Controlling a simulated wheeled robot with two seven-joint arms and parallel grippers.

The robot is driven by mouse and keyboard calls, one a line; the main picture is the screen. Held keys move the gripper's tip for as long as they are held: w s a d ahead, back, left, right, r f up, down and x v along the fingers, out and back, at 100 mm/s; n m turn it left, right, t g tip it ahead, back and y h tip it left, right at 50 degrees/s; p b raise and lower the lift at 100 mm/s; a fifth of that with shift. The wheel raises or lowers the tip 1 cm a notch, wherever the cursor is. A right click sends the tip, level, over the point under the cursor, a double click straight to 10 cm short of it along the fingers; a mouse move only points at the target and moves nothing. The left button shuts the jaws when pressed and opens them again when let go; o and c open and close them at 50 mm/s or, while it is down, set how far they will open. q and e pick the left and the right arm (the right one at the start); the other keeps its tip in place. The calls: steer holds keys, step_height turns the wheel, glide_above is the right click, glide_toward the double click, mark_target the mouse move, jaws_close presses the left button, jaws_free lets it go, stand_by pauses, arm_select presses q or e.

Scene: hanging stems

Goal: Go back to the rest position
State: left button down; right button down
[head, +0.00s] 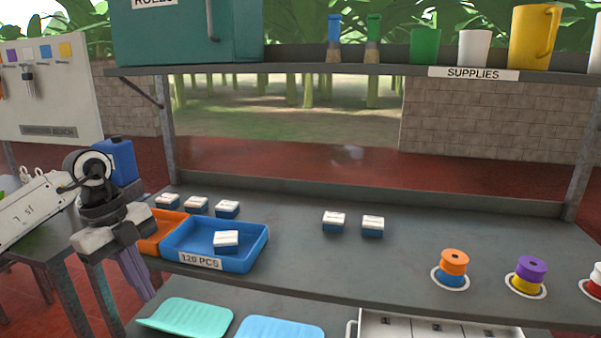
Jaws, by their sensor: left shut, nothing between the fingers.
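My left arm comes in from the left edge, and its gripper (137,285) hangs downward at the left end of the bench, in front of the orange tray (162,246). The gripper's fingers are together with nothing between them. It is apart from the blue tray (262,247) to its right. My right gripper is not in view.
The blue tray, labelled 120 PCS, holds one blue-and-white block (226,240). Several similar blocks stand behind it and on the bench (310,262). Spools (454,262) stand at the right. A supplies shelf (390,70) hangs above. The bench's middle is mostly clear.

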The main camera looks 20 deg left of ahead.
arm_select(q)
steer(key=d+f+n+t+h, duration=0.1)
steer(key=d+f+t+h, duration=0.3)
steer(key=d, duration=0.8)
steer(key=d+r+t+h, duration=0.1)
steer(key=d+t+h, duration=0.1)
steer(key=d+h, duration=0.65)
steer(key=d+f+n+t+h, duration=0.1)
steer(key=d+f+t+h, duration=0.15)
steer(key=d, duration=1.15)
steer(key=s+a+f+n+t+y, duration=0.2)
steer(key=a+f+n+t+y, duration=0.15)
steer(key=f+n+y, duration=0.35)
steer(key=s+a+f+n+t+y, duration=0.2)
steer(key=a+f+n+y, duration=0.3)
steer(key=f, duration=0.5)
steer(key=s+f+n+g+y, duration=0.3)
steer(key=s+f+n+g, duration=0.1)
steer(key=s+f, duration=0.7)
steer(key=s+g, duration=0.1)
steer(key=s, duration=0.2)
steer(key=shift+s+f+g, duration=0.2)
steer(key=shift+f+g, duration=0.1)
steer(key=shift+g, duration=0.1)
